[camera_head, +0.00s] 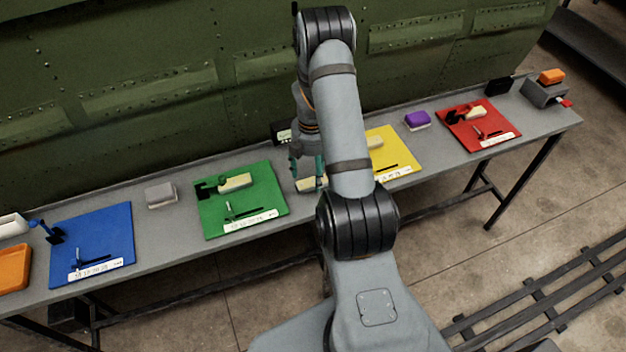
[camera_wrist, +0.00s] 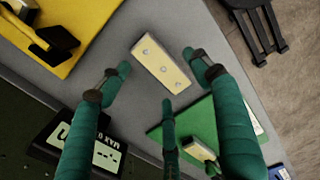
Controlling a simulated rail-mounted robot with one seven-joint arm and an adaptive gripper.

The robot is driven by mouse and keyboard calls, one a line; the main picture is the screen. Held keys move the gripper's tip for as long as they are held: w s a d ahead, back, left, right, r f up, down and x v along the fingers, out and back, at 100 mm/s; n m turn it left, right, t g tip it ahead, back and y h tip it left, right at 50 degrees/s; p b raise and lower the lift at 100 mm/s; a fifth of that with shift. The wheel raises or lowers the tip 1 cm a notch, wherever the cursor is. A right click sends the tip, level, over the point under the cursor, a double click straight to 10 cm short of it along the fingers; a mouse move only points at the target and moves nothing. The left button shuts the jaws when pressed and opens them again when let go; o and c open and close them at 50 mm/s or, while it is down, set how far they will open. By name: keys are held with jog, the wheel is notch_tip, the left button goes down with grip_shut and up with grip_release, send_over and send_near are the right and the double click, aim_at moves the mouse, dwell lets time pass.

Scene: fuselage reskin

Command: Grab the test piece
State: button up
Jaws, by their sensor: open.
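In the head view only part of this block (camera_head: 311,185) shows beside my arm. My gripper (camera_wrist: 157,76) is open, with green fingers spread above and around the block. I see no clear contact with it. In the head view my gripper (camera_head: 308,166) hangs over the bench, partly hidden by my arm.
The green mat (camera_head: 265,180) and yellow mat (camera_head: 405,157) hold other cream pieces. A black display box (camera_wrist: 75,145) stands close by at the back of the bench (camera_head: 170,215). A blue mat (camera_head: 110,235) and red mat (camera_head: 490,115) lie farther along. The green riveted panel (camera_head: 190,60) rises behind.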

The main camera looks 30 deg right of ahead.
jog(key=shift+d+f, duration=0.1)
jog(key=shift+f, duration=0.85)
jog(key=c, duration=0.4)
jog(key=c, duration=0.9)
